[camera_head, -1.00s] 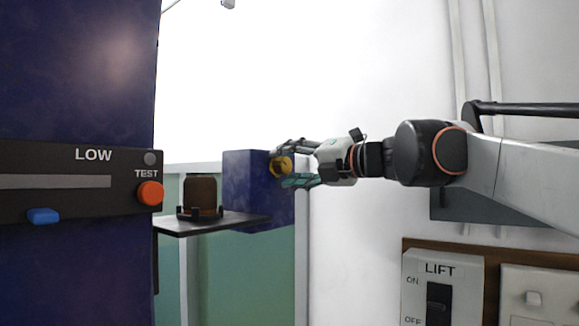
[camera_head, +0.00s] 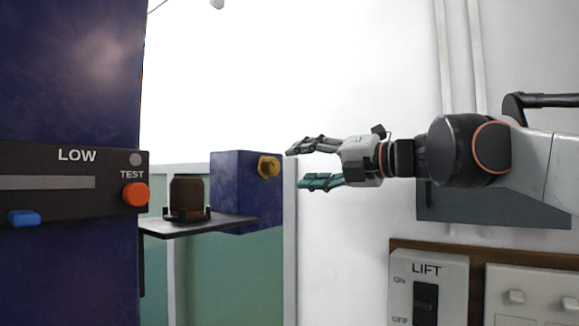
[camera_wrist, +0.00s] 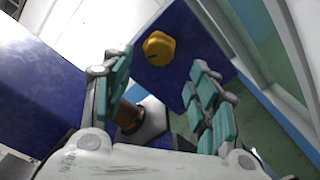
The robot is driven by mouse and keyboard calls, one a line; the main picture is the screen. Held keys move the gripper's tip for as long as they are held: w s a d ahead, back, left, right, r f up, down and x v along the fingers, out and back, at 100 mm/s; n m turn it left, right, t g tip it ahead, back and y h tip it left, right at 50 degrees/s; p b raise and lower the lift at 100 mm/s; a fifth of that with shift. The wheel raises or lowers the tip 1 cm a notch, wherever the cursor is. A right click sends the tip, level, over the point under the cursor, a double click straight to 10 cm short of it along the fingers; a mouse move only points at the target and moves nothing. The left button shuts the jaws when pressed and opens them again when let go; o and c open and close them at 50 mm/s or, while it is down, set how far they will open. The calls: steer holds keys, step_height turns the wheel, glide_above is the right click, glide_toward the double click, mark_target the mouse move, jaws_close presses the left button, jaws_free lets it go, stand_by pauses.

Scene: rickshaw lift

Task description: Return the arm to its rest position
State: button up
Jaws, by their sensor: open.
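My gripper (camera_head: 306,165) is open and empty in the head view, its fingers pointing left. It stands a short gap to the right of a yellow knob (camera_head: 268,167) on a dark blue box (camera_head: 232,190). In the wrist view the teal-padded fingers (camera_wrist: 160,95) are spread, with the yellow knob (camera_wrist: 159,48) ahead, beyond the fingertips and not touched. My arm reaches in from the right side of the head view.
A brown jar (camera_head: 187,194) sits on a dark shelf (camera_head: 215,224) left of the box. A blue panel at left carries an orange TEST button (camera_head: 135,194) and a blue slider (camera_head: 24,217). A LIFT switch (camera_head: 426,303) is below my arm. White wall lies behind.

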steer(key=s+d+f+n+g+h+b, duration=0.15)
steer(key=s+f+n+b, duration=0.4)
steer(key=f, duration=1.05)
steer(key=s+f+n+g+h+b, duration=0.1)
steer(key=s+f+n+h+b, duration=0.2)
steer(key=f+n+b, duration=0.85)
steer(key=s+d+f+n+g+h+b, duration=0.1)
steer(key=s+f+n+h+b, duration=0.3)
steer(key=f, duration=1.5)
steer(key=s+d+f+n+h+b, duration=0.1)
steer(key=s+d+f+n+b, duration=0.2)
steer(key=f, duration=1)
steer(key=s+d+f+n+h+b, duration=0.2)
steer(key=s+d+f+n+b, duration=0.2)
steer(key=f, duration=0.9)
steer(key=s+d+f+n+h+b, duration=0.2)
steer(key=s+d+f+n+b, duration=0.2)
steer(key=f, duration=0.9)
steer(key=s+n+b, duration=0.2)
steer(key=n+b, duration=0.2)
steer(key=n, duration=0.1)
steer(key=shift+s+f+b, duration=0.3)
steer(key=shift+s, duration=0.1)
steer(key=shift+g, duration=0.25)
